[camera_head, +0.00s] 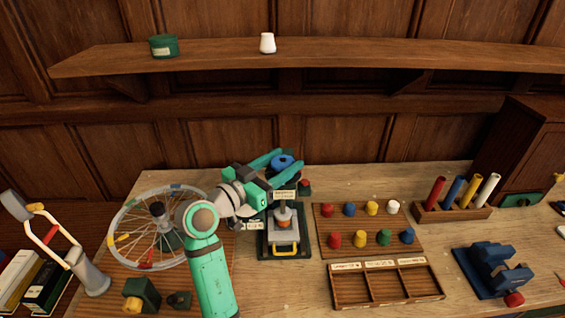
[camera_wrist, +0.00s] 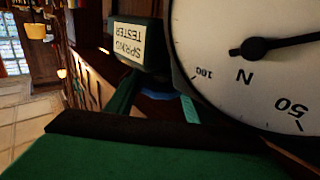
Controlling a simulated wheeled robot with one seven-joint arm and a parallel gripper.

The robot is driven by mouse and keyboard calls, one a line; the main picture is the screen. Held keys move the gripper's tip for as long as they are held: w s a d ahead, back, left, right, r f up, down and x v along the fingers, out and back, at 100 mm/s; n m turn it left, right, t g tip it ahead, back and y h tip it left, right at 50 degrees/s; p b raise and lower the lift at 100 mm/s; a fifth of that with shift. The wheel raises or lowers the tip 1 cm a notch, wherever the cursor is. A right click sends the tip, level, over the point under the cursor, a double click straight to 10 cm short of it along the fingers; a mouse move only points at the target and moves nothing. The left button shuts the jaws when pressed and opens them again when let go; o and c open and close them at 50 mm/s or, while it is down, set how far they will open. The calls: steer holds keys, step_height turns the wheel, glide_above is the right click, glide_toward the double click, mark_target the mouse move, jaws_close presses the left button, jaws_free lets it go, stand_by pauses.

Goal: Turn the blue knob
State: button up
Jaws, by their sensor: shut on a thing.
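The blue knob (camera_head: 283,160) sits at the top of the spring tester (camera_head: 285,239), which stands on the bench at the centre in the head view. My gripper (camera_head: 276,166) reaches it from the left, with its teal fingers on either side, shut on the knob. In the wrist view a small strip of the blue knob (camera_wrist: 164,94) shows between the fingers, below the upside-down "SPRING TESTER" label (camera_wrist: 137,44). The white dial (camera_wrist: 240,75) with its black pointer fills the upper right there. Most of the knob is hidden in that view.
A spoked wheel (camera_head: 150,255) lies left of my arm. Right of the tester are a peg board (camera_head: 337,220) with several coloured pegs, an empty divided tray (camera_head: 388,287), a rack of coloured rods (camera_head: 452,213) and a blue vise (camera_head: 492,270). A shelf (camera_head: 350,55) runs above.

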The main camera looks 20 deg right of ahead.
steer(key=shift+d+m+g+h, duration=0.1)
steer(key=shift+m+g+h, duration=0.4)
steer(key=shift+g, duration=0.4)
steer(key=shift+m+g, duration=0.5)
steer(key=shift+g, duration=0.4)
steer(key=o, duration=1.1)
steer(key=shift+c, duration=0.2)
steer(key=v, duration=1.1)
steer(key=shift+f, duration=0.25)
steer(key=shift+s, duration=0.1)
